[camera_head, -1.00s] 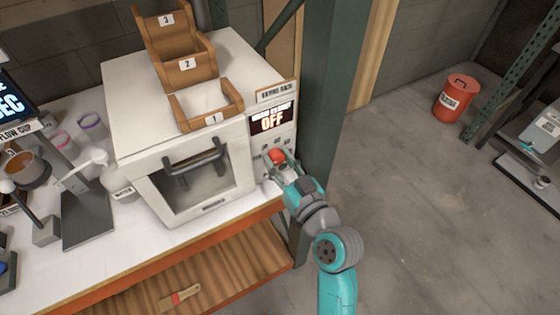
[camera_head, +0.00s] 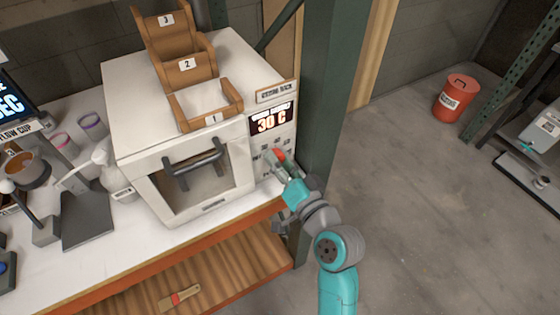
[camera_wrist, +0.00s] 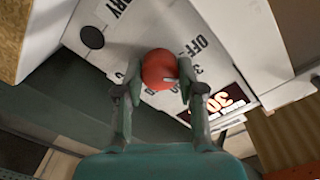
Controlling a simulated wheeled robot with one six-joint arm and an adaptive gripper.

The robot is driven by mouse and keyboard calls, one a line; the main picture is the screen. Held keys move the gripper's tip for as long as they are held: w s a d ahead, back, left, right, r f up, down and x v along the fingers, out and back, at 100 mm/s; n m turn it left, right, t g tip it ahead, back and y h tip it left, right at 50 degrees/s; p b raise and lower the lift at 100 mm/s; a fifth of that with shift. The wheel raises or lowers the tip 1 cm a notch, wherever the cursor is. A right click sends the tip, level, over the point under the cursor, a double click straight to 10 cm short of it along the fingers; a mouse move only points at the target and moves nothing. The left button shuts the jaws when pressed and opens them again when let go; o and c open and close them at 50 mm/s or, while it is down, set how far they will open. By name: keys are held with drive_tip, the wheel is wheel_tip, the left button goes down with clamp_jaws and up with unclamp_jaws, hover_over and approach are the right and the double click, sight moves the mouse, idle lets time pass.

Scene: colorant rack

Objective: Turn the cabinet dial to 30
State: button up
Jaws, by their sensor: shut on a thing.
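The white cabinet (camera_head: 140,150) stands on the bench with a display (camera_head: 272,121) on its front that reads 30 C. Its red dial (camera_head: 278,155) is below the display. My gripper (camera_head: 274,160) is at the dial from the front. In the wrist view the red dial (camera_wrist: 160,69) sits between the two fingers of my gripper (camera_wrist: 158,78), which are shut on it. A pale pointer mark shows at the dial's lower right edge. Printed labels, including OFF, stand around the dial and are partly hidden by the fingers. The display (camera_wrist: 215,105) also shows there, tilted.
A wooden stepped rack (camera_head: 190,70) stands on top of the cabinet. A green post (camera_head: 335,90) rises close to the right of the cabinet and my arm. Cups and a scale-like stand (camera_head: 85,215) are at left.

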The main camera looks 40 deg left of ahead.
drive_tip(key=shift+m, duration=0.6)
drive_tip(key=o, duration=1.1)
drive_tip(key=shift+o, duration=0.2)
drive_tip(key=v, duration=1.2)
drive_tip(key=shift+w, duration=0.1)
